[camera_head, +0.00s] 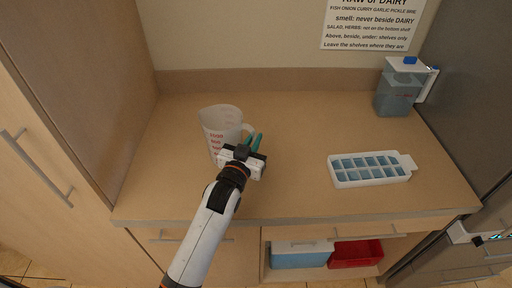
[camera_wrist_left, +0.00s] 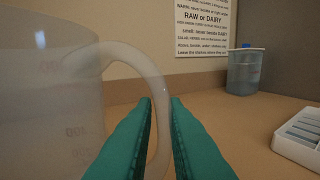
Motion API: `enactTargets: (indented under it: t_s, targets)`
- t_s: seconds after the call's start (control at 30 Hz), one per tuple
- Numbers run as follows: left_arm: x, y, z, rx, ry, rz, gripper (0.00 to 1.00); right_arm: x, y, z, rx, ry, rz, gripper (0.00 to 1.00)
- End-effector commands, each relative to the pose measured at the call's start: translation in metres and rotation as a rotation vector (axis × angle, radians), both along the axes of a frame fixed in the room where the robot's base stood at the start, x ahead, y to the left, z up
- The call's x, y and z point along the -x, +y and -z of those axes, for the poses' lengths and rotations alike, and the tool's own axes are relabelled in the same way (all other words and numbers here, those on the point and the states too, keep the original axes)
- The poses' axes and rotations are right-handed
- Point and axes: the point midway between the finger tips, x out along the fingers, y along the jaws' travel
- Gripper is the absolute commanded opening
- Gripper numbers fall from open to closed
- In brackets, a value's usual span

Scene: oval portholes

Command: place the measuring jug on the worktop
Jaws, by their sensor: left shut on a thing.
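The measuring jug (camera_head: 222,123) is translucent white with red markings and stands upright at the left part of the worktop (camera_head: 290,125). I cannot tell whether its base touches the surface. My left gripper (camera_head: 254,143) has green fingers and is shut on the jug's handle at the jug's right side. In the left wrist view, the jug (camera_wrist_left: 50,95) fills the left side, and its handle (camera_wrist_left: 135,65) runs down between the green fingers (camera_wrist_left: 160,125). The lower part of the jug is partly hidden by my gripper in the head view.
A white ice cube tray (camera_head: 344,184) with blue cells lies at the right front of the worktop. A blue-grey pitcher (camera_head: 397,92) stands at the back right corner. Below the front edge, a blue-and-white box (camera_head: 300,258) and a red bin (camera_head: 356,254) sit on a shelf. The worktop's middle is clear.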

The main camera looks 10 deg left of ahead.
Motion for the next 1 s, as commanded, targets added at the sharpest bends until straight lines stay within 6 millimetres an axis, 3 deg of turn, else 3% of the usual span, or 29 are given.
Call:
enactTargets:
  t_s: [0.2,0.6,0.63,0.73,1.0]
  targets:
    - [0.0,0.0,0.029,-0.001,0.002,0.0,0.0,-0.001,0.0,-0.003,0.0,-0.002,0.0,0.36]
    - [0.0,0.0,0.036,-0.001,0.001,0.0,0.0,-0.002,0.0,0.0,0.0,-0.003,0.0,0.36]
    - [0.001,0.0,0.035,0.0,0.002,0.0,0.17,-0.002,0.0,-0.001,0.0,-0.003,0.0,0.36]
    - [0.001,0.0,0.035,0.0,0.002,0.0,0.33,-0.002,0.0,-0.001,0.0,-0.003,0.0,0.36]
    - [0.001,0.0,0.034,0.0,0.002,0.0,0.34,-0.002,-0.001,-0.002,0.001,-0.003,0.0,0.36]
